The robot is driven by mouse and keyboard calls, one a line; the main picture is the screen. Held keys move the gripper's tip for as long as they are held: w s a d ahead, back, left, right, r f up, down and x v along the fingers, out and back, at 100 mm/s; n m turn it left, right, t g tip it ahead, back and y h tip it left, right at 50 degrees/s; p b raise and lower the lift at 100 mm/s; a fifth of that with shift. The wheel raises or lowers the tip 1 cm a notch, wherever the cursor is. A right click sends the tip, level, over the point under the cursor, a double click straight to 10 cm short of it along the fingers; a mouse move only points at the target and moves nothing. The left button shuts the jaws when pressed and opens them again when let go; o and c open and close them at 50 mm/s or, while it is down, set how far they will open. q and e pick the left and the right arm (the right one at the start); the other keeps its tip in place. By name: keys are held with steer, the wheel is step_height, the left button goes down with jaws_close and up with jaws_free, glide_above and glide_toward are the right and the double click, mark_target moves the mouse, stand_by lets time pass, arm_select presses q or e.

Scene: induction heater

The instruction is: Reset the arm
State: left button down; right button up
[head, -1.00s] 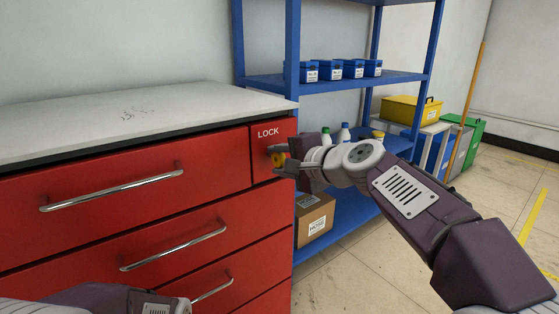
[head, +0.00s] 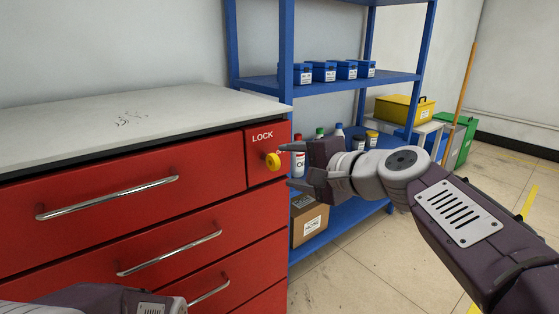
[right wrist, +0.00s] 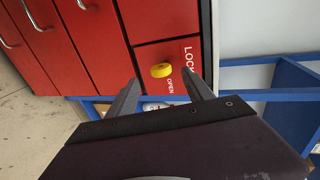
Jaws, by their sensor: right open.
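My right gripper (head: 288,165) is in front of the red cabinet's (head: 100,222) right end in the head view. Its two fingers are spread apart with nothing between them. A yellow lock knob (head: 272,161) sits on the panel marked LOCK, just left of the fingertips and apart from them. In the right wrist view the knob (right wrist: 161,70) shows beyond the open fingers (right wrist: 165,90), with the word OPEN beside it. My left arm shows only as a link at the bottom left of the head view; its gripper is out of view.
A blue shelf rack (head: 345,82) stands right of the cabinet, with small blue boxes, bottles and a cardboard box (head: 309,220). A yellow case (head: 404,110) and a green bin (head: 458,142) stand farther back. The floor at right is open.

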steer(key=shift+v, duration=0.85)
steer(key=s+d+f+g+h+p, duration=0.1)
steer(key=f+g+p, duration=0.1)
steer(key=f, duration=0.3)
steer(key=s+d+f+n+g+h+p, duration=0.1)
steer(key=f+p, duration=0.1)
steer(key=f, duration=0.4)
steer(key=s+d+f+g+h+p, duration=0.1)
steer(key=d+f+g+p, duration=0.15)
steer(key=f, duration=0.25)
steer(key=s+d+f+n+g+h+p, duration=0.1)
steer(key=s+d+f+n+g+h, duration=0.25)
steer(key=s+f, duration=0.45)
steer(key=s+d+f+n+g+h, duration=0.2)
steer(key=s+d+f+n, duration=0.3)
steer(key=s+f, duration=0.4)
step_height(320, 180, up, 39)
steer(key=w+p, duration=0.1)
steer(key=p, duration=3.7)
steer(key=shift+w+f+n+t, duration=0.15)
steer(key=shift+n+t, duration=0.15)
steer(key=shift+n, duration=0.15)
